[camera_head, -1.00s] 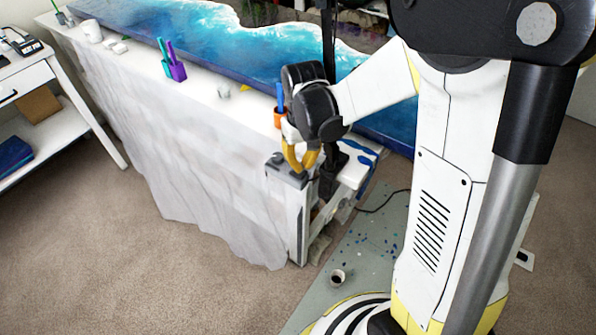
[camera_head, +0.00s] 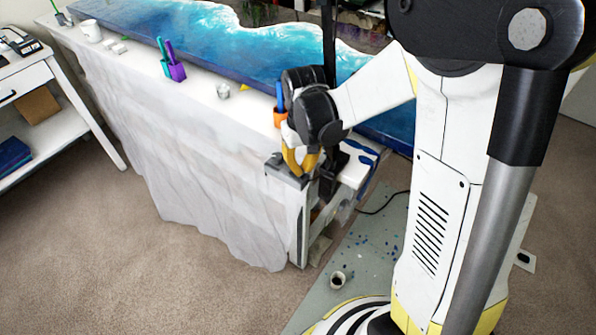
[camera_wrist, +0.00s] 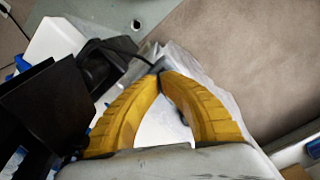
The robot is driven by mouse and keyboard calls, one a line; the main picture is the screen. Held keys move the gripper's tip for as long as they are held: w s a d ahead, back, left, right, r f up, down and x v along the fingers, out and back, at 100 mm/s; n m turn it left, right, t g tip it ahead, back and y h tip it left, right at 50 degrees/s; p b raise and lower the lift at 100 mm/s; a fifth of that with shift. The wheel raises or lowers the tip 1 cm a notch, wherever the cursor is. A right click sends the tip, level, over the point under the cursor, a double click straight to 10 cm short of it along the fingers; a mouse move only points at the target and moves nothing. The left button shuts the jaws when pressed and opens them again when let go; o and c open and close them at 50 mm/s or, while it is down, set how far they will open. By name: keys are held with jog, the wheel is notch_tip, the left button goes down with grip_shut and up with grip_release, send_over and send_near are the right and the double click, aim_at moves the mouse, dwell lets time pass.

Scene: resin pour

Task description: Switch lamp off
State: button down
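A black upright post (camera_head: 328,45), which looks like the lamp's stand, rises behind my wrist in the head view. A black clamp-like base (camera_head: 330,178) sits at the near end of the white-covered table. The lamp's head is out of view, and I cannot make out its switch. My gripper (camera_head: 300,172) points down at the table's end corner, just left of the black base. Dark parts (camera_wrist: 105,62) lie just left of the tips; contact is unclear.
The draped table (camera_head: 215,150) carries a blue resin slab (camera_head: 200,45), a purple holder (camera_head: 177,72), an orange cup (camera_head: 279,117) and a white cup (camera_head: 91,31). A cup (camera_head: 338,279) stands on the floor mat (camera_head: 365,250). Carpet at left is clear.

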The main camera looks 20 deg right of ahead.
jog(key=shift+f+b, duration=0.55)
jog(key=shift+f, duration=0.15)
notch_tip(320, 180, up, 7)
jog(key=p, duration=0.5)
jog(key=shift+r, duration=0.1)
dwell(0.5)
dwell(0.4)
